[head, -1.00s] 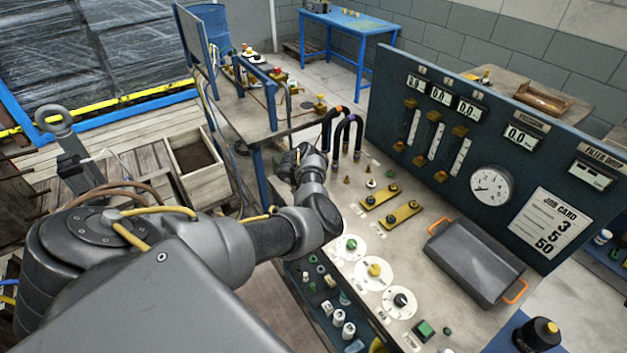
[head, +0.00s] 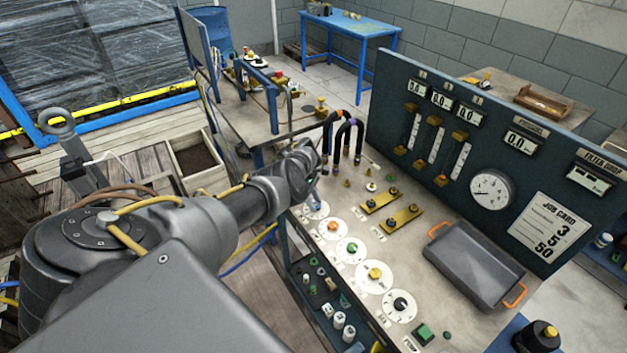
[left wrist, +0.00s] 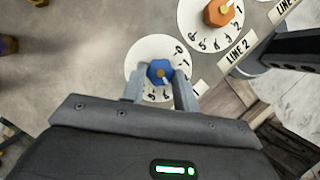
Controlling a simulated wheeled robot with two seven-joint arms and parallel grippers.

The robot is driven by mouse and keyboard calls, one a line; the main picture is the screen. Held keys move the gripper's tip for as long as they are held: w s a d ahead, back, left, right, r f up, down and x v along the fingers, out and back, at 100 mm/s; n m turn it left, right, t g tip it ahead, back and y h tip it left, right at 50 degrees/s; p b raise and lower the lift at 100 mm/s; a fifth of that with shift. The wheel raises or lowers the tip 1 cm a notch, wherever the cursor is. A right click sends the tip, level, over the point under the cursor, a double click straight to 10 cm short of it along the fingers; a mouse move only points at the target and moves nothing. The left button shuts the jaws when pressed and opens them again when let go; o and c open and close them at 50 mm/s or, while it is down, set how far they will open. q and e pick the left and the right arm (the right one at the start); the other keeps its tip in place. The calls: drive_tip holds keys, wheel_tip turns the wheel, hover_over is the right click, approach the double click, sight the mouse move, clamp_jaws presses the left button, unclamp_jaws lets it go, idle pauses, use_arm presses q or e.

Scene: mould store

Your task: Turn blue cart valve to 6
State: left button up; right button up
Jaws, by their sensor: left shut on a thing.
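The blue valve knob (left wrist: 160,72) sits on a round white numbered dial (left wrist: 137,63) on the cart top. The same dial (head: 315,210) shows partly in the head view, at the far end of a row of dials. My left gripper (left wrist: 160,84) reaches down over it with one finger on each side of the blue knob, shut on it. A pale pointer mark shows on the knob, but the number it points to is not clear. In the head view my left gripper (head: 316,197) is small and partly hidden by its arm. My right gripper is not in view.
Nearby dials have an orange knob (head: 333,226), a green knob (head: 351,248), a yellow knob (head: 375,273) and a black knob (head: 400,303). A grey tray (head: 475,265) lies on the cart. Black hoses (head: 338,145) rise behind my gripper. A gauge panel (head: 550,170) stands behind.

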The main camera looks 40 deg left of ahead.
use_arm(q)
drive_tip(key=m+b, duration=0.1)
drive_tip(key=m+g+b, duration=0.1)
drive_tip(key=m, duration=0.1)
drive_tip(key=m+b, duration=0.1)
drive_tip(key=shift+w+f+m+g, duration=0.2)
drive_tip(key=shift+f+m+g, duration=0.1)
drive_tip(key=shift+g, duration=0.1)
drive_tip(key=m+b, duration=0.1)
drive_tip(key=m, duration=0.1)
drive_tip(key=m+g+b, duration=0.1)
drive_tip(key=m+b, duration=0.1)
drive_tip(key=shift+w+r+m+g+y, duration=0.1)
drive_tip(key=shift+w+m+g+y, duration=0.05)
drive_tip(key=shift+m+g+y, duration=0.15)
drive_tip(key=m+g+b, duration=0.1)
drive_tip(key=m+b, duration=0.1)
drive_tip(key=m, duration=0.1)
drive_tip(key=shift+w+d+y, duration=0.1)
drive_tip(key=shift+w+y, duration=0.05)
drive_tip(key=shift+y, duration=0.25)
drive_tip(key=shift+d+r+m+g+y+b, duration=0.1)
drive_tip(key=shift+m+g+y+b, duration=0.15)
drive_tip(key=shift+m, duration=0.55)
drive_tip(key=shift+r+m+g+y+b, duration=0.15)
drive_tip(key=shift+m+b, duration=0.15)
drive_tip(key=shift+m, duration=0.5)
drive_tip(key=o, duration=1)
drive_tip(key=shift+c, duration=0.2)
